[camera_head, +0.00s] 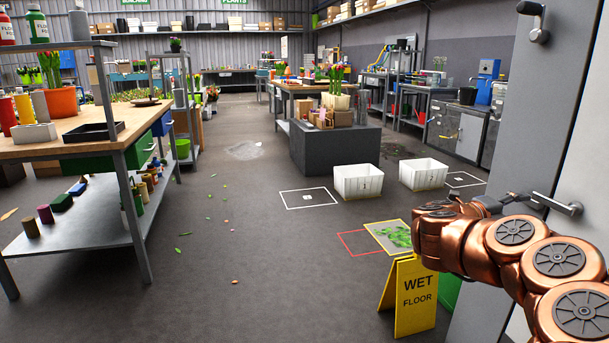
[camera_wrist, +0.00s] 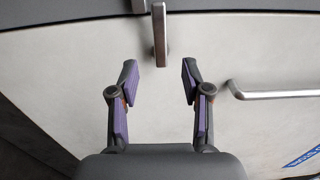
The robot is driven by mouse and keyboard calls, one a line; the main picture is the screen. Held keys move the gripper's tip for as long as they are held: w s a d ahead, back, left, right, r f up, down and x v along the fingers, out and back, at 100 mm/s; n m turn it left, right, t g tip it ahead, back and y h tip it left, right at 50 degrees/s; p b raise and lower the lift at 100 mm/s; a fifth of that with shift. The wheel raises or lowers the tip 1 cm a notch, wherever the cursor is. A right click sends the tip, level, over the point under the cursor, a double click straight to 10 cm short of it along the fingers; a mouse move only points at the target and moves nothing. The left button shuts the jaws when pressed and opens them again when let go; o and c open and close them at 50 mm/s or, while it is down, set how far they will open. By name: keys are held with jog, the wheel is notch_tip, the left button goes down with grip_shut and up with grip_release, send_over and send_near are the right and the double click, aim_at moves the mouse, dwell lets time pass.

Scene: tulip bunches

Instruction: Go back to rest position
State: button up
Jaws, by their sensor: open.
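My copper arm (camera_head: 515,240) reaches in from the right in the head view. My gripper (camera_wrist: 160,80) is open in the wrist view, with its two purple-padded fingers apart and nothing between them. A pale door-like panel (camera_wrist: 75,60) fills most of that view behind the fingers. A metal handle (camera_wrist: 159,35) hangs just beyond the fingertips, and a bar handle (camera_wrist: 280,94) is to the right. I cannot tell whether the fingers touch either. In the head view the gripper is small, dark and partly hidden by the arm.
A grey door (camera_head: 545,80) with a lever handle (camera_head: 560,204) stands close at the right, by my arm. A yellow wet floor sign (camera_head: 416,296) stands below the arm. White crates (camera_head: 358,182) lie beyond. A workbench (camera_head: 85,143) is at left. The middle floor is mostly clear.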

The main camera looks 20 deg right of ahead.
jog(key=w+a+r+n+t+y+p, duration=0.5)
jog(key=w+a+r+n+t+p, duration=0.6)
jog(key=w+a+r+t, duration=0.6)
jog(key=a+r+n+y+p, duration=0.3)
jog(key=a+n+y, duration=0.2)
jog(key=a, duration=0.4)
jog(key=a+r+n+y+p, duration=0.3)
jog(key=a+r+n+y, duration=0.15)
jog(key=a, duration=0.55)
jog(key=a+r+n+y+p, duration=0.2)
jog(key=a+n+y+p, duration=0.3)
jog(key=a, duration=0.4)
jog(key=s+a+f+n+g+y+p, duration=0.1)
jog(key=s+a+f+n+g+p, duration=0.3)
jog(key=s, duration=0.5)
jog(key=s+a+f+n+g+y+p, duration=0.1)
jog(key=s+a+n+g+p, duration=0.4)
jog(key=s+a, duration=0.3)
jog(key=s+d+n+g+h+p, duration=0.1)
jog(key=s+d+g+p, duration=0.3)
jog(key=s, duration=0.9)
jog(key=s+d+n+g+h+p, duration=0.1)
jog(key=s+d+g+p, duration=0.3)
jog(key=s, duration=0.9)
jog(key=shift+s+d+g+h+p, duration=0.2)
jog(key=shift+g+h+p, duration=0.2)
jog(key=shift+g+h, duration=0.3)
jog(key=shift+c, duration=0.4)
jog(key=shift+c, duration=0.2)
jog(key=shift+d, duration=0.15)
